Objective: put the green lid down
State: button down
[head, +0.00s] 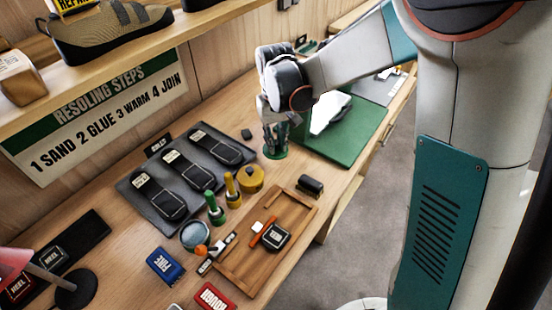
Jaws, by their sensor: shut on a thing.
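My gripper (272,128) points down over the back part of the wooden bench (225,112). It is shut on a small green thing, which I take for the green lid (275,154). Its round lower edge shows beneath the fingers, and the fingers hide part of it. It is at or just above the bench top, left of the green mat (345,150). I cannot tell whether it touches the bench.
A dark tray (150,222) with several black soles lies left of my gripper. A yellow pot (250,180), green bottle (214,209) and yellow bottle (232,190) stand nearer. A wooden tray (245,283) lies in front. A small black block (246,134) sits close by.

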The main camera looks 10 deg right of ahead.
aim_at(276, 143)
jog(key=shift+f+b, duration=0.8)
jog(key=shift+f, duration=2.25)
jog(key=shift+f, duration=0.15)
jog(key=c, duration=1.5)
grip_release()
notch_tip(276, 143, up, 12)
jog(key=p, duration=0.3)
jog(key=shift+p, duration=0.3)
